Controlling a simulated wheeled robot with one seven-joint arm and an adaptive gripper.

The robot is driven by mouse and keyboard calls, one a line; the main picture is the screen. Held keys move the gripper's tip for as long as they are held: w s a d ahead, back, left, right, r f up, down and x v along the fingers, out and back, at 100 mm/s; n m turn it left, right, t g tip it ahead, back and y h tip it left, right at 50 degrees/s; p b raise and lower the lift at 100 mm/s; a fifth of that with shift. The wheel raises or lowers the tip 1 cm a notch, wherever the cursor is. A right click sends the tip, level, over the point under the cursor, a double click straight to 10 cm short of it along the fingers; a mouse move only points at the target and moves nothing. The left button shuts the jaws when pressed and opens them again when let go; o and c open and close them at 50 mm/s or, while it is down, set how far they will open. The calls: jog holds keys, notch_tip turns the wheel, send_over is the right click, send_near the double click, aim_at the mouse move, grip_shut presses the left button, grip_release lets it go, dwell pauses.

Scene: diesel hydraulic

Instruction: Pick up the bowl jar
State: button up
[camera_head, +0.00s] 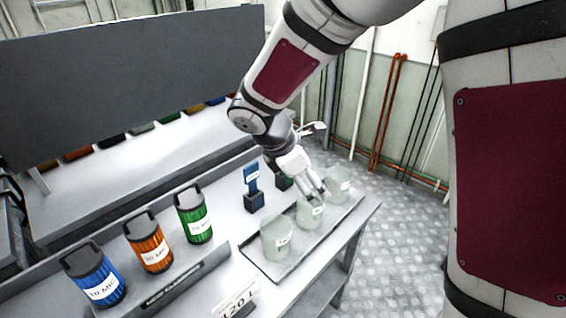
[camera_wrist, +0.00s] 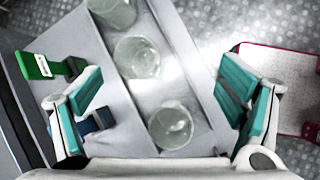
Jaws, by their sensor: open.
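Three clear, pale-green glass jars stand in a row on a shallow grey tray (camera_head: 262,268). The near jar (camera_head: 276,240), the middle jar (camera_head: 310,213) and the far jar (camera_head: 339,184) carry small labels; I cannot tell which one is called the bowl jar. My gripper (camera_head: 316,195) is open and empty, pointing down over the middle and far jars. In the wrist view, my gripper (camera_wrist: 162,88) has its teal-padded fingers wide apart. The middle jar (camera_wrist: 137,57) and the jar at the bottom (camera_wrist: 171,126) lie between them in the picture. A third jar (camera_wrist: 113,11) is cut by the top edge.
Blue (camera_head: 97,278), orange (camera_head: 150,246) and green (camera_head: 195,218) handled containers stand left of the tray. A blue holder (camera_head: 253,190) and a partly hidden green holder (camera_head: 284,181) stand behind the tray. A "20 L" sign (camera_head: 236,300) is in front. The bench's right edge is close to the tray.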

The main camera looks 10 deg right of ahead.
aim_at(310, 207)
jog(key=w+f+n, duration=0.1)
jog(key=f, duration=0.3)
jog(key=w+f+n, duration=0.1)
jog(key=w+f, duration=0.1)
jog(key=f, duration=0.2)
jog(key=w+d+f+n, duration=0.1)
jog(key=w+f, duration=0.1)
jog(key=f, duration=0.2)
jog(key=shift+w+f+n, duration=0.15)
jog(key=shift+f+n, duration=0.1)
jog(key=shift+n, duration=0.15)
jog(key=shift+w+x, duration=0.2)
jog(key=shift+x, duration=1.15)
jog(key=shift+w+x, duration=0.15)
jog(key=shift+x, duration=1.2)
jog(key=shift+a+r, duration=0.1)
jog(key=c, duration=1.4)
